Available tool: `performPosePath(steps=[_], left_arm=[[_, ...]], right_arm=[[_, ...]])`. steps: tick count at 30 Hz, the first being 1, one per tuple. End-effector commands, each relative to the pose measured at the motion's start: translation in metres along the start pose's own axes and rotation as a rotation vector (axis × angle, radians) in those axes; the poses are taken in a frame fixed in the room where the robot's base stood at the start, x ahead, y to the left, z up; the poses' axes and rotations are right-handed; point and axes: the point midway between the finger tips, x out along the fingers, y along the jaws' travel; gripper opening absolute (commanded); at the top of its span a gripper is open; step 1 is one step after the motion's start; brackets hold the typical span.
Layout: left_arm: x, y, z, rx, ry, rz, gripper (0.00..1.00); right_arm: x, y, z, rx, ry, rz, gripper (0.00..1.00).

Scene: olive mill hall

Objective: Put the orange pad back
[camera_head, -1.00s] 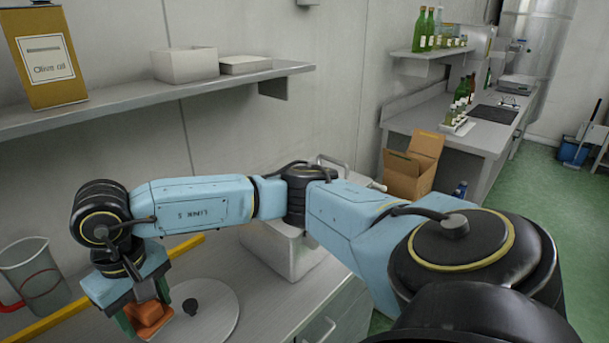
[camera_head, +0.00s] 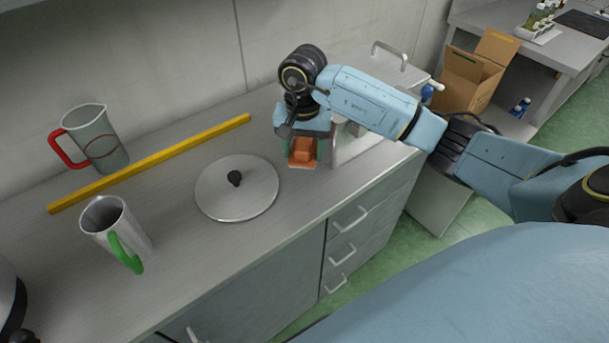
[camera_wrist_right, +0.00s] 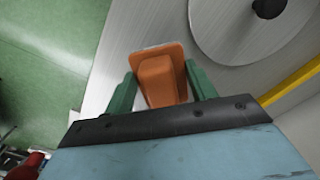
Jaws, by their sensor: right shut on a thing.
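The orange pad (camera_head: 302,152) is an orange block with a thin pale layer at its bottom. My right gripper (camera_head: 303,150) is shut on it, with a green finger on each side. The pad also shows between the fingers in the right wrist view (camera_wrist_right: 160,78), over the grey worktop. In the head view it is over the worktop's front part, right of the round lid; I cannot tell whether it touches the top. My left gripper is not in view.
A round metal lid (camera_head: 237,187) with a black knob lies on the worktop. A yellow bar (camera_head: 150,163), a red-handled jug (camera_head: 98,142) and a green-handled jug (camera_head: 117,231) are to the left. A pale box (camera_head: 358,143) stands right beside the gripper.

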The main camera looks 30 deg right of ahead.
Motion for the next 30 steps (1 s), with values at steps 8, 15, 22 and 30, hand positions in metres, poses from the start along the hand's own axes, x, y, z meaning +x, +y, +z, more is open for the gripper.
performPosePath(steps=[8, 15, 22, 30], left_arm=[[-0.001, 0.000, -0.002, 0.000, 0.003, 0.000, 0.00], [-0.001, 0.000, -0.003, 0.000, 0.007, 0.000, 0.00], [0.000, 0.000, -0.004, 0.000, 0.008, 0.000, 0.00], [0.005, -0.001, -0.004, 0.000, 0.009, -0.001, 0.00]], right_arm=[[0.045, 0.000, 0.001, -0.001, -0.001, -0.001, 0.34], [0.069, -0.001, 0.002, -0.003, -0.004, -0.001, 0.34], [0.085, -0.001, 0.001, -0.004, 0.001, -0.002, 0.34], [0.089, -0.001, 0.001, -0.005, 0.001, -0.001, 0.34]])
